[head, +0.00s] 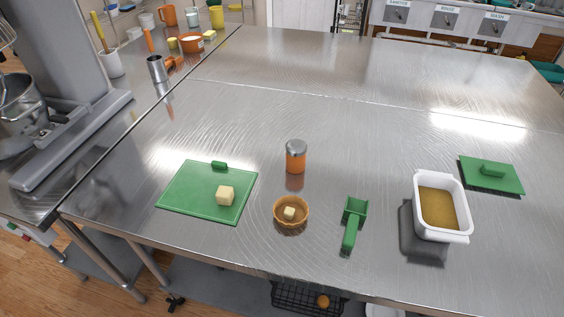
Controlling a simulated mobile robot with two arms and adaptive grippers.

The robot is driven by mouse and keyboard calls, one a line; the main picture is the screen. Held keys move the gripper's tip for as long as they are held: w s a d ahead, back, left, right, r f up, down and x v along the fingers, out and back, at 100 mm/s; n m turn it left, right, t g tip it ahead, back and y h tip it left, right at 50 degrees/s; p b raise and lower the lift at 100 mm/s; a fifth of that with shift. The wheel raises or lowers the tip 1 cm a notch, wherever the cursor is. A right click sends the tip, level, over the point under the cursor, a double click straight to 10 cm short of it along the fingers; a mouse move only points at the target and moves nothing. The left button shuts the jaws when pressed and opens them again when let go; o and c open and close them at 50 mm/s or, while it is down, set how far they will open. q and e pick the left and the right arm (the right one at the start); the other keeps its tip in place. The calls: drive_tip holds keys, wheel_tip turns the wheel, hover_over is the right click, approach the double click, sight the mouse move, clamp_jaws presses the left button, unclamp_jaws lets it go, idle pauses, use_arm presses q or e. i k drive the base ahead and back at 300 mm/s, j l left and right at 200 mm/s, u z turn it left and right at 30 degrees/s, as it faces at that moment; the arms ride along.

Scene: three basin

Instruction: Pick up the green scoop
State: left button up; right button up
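The green scoop (354,222) lies on the steel table (330,120) near its front edge, right of centre. Its square scoop end points away from me and its handle points toward the front edge. Nothing touches it. Neither of my grippers is in the head view.
Left of the scoop are a small brown bowl (291,213) with a pale cube inside, an orange shaker (296,157), and a green cutting board (190,196) with a pale block (225,195). Right are a white container (441,206) of brown contents and a green lid (491,173).

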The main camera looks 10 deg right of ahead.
sight(355, 210)
drive_tip(key=z, duration=1.45)
drive_tip(key=k+l+u, duration=0.1)
drive_tip(key=k, duration=0.2)
drive_tip(key=k+l+u, duration=0.1)
drive_tip(key=k+l, duration=0.05)
drive_tip(key=k, duration=0.1)
